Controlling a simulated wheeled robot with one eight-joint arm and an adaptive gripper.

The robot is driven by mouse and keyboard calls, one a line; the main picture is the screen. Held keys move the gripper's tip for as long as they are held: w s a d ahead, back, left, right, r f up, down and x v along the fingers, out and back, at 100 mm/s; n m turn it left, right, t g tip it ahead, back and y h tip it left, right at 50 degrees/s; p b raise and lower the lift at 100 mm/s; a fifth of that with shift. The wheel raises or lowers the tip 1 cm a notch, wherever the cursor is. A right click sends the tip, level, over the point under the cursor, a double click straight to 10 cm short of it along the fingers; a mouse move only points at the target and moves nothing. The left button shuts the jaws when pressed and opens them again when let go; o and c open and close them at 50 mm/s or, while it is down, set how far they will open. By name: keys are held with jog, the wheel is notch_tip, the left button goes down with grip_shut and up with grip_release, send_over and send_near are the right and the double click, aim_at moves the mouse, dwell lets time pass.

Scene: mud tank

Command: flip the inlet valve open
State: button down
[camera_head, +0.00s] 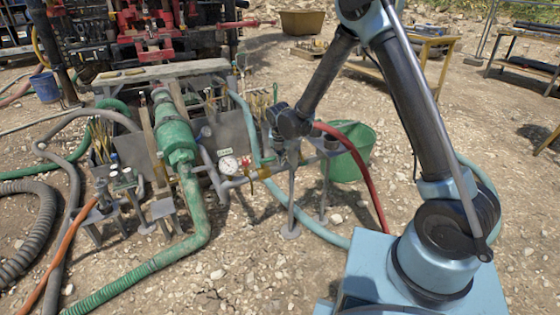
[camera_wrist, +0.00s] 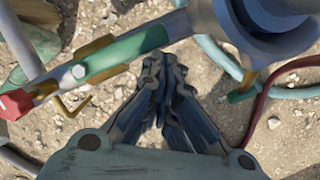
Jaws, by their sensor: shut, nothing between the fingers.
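In the wrist view a green lever (camera_wrist: 125,52) with a bolt head at its left end lies along a grey pipe, slanting up to the right. It appears to be the inlet valve's handle; brass-coloured parts show around it. In the head view my gripper (camera_head: 278,146) is small and dark beside the pipework, right of the pressure gauge (camera_head: 228,165). The valve is too small there to make out clearly.
A large grey pipe fitting (camera_wrist: 270,22) stands close at the upper right of the wrist view. A red hose (camera_head: 365,175) and a green bucket (camera_head: 352,150) are right of my gripper. A thick green pipe (camera_head: 190,210) is at left.

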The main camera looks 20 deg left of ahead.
dwell(0.6)
jog(key=s+d+r, duration=0.4)
jog(key=r, duration=0.5)
jog(key=shift+d+r, duration=0.3)
jog(key=shift+d, duration=0.1)
dwell(0.4)
